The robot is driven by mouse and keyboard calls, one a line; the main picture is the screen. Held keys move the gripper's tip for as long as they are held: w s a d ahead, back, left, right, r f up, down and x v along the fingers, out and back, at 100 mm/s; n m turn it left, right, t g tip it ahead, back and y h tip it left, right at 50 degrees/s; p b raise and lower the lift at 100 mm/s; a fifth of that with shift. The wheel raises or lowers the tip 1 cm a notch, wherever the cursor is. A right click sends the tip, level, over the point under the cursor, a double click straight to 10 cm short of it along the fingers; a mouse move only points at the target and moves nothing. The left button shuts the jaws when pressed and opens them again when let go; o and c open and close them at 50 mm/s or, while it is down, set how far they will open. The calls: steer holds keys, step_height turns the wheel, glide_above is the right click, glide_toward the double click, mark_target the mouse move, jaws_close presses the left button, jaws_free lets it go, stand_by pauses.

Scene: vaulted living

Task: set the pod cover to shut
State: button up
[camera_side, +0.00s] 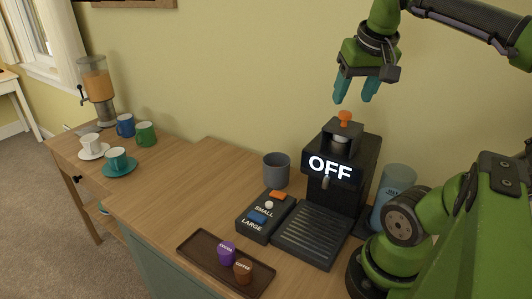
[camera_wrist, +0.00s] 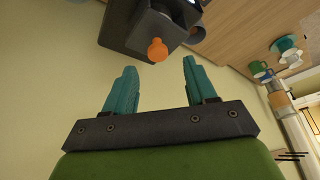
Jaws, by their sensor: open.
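The black coffee machine (camera_side: 326,202) stands on the wooden counter, with OFF lit on its front. On its top is the pod cover (camera_side: 345,127), a dark part with an orange knob (camera_side: 344,117); it looks raised, with a grey piece below it. The knob also shows in the wrist view (camera_wrist: 157,49), beyond my fingertips. My gripper (camera_side: 356,98) is open and empty, above the machine and apart from the knob. The inside of the pod holder is hidden.
A size switch box (camera_side: 262,230) and drip tray (camera_side: 305,237) sit in front. A brown tray (camera_side: 205,257) holds a purple pod (camera_side: 227,252) and a brown pod (camera_side: 243,270). A grey cup (camera_side: 276,170) stands left of the machine, a blue container (camera_side: 397,185) right.

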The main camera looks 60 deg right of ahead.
steer(key=v, duration=1.2)
steer(key=w+f+n+t, duration=0.3)
steer(key=w+f, duration=0.5)
steer(key=w+a+f+n+t+y, duration=0.1)
steer(key=a+f+y, duration=0.4)
steer(key=a+f, duration=0.5)
step_height(320, 180, down, 3)
steer(key=shift+w+a+f+n, duration=0.1)
steer(key=shift+w+a+n, duration=0.3)
steer(key=shift+n, duration=0.1)
